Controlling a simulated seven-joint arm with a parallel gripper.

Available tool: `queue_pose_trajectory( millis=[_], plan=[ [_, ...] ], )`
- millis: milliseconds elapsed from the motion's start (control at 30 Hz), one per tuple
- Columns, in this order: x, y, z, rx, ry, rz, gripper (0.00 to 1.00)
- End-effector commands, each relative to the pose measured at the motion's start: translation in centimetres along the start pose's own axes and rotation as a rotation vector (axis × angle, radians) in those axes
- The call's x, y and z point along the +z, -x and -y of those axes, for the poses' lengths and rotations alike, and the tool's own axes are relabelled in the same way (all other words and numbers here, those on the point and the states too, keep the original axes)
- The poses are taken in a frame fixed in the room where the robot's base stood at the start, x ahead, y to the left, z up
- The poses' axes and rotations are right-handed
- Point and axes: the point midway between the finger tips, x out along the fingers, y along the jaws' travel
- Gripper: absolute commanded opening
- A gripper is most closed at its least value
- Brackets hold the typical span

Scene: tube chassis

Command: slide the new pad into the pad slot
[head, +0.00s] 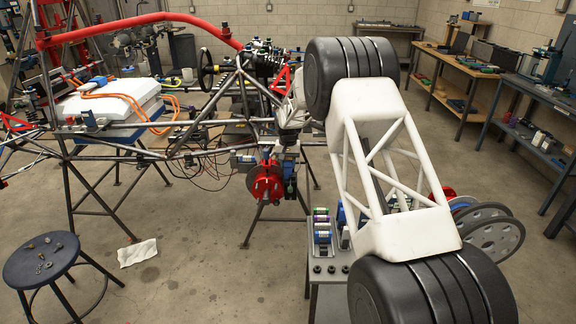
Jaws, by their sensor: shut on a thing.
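My gripper (288,146) is at the end of my arm, pointing down just above a red brake assembly (265,184) on the side of the tube chassis. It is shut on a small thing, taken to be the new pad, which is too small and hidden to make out. A dark and blue part stands beside the red disc, close under my gripper. The pad slot cannot be made out at this size. I cannot tell whether the held pad touches the brake assembly or is apart from it.
The tube chassis (143,29) stands on trestles, with loose cables under it. A cart (322,284) with trays of coloured parts stands in front, partly behind my arm. Grey wheels (492,241) are at right. A stool (40,262) is at lower left. Benches line the right wall.

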Motion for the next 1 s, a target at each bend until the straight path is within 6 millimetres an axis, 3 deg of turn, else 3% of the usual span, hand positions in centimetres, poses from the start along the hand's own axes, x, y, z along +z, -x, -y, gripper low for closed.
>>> queue_pose_trajectory(
  millis=[633, 667, 800, 833, 1000],
  plan=[
    [0.02, 1.10, 0.00, 0.000, 0.000, 0.000, 0.12],
    [0.02, 1.10, 0.00, 0.000, 0.000, 0.000, 0.40],
    [0.02, 1.10, 0.00, 0.000, 0.000, 0.000, 0.61],
    [0.02, 1.09, -0.01, 0.000, 0.000, 0.000, 0.66],
    [0.03, 1.08, 0.00, 0.000, 0.000, 0.000, 0.67]
  ],
)
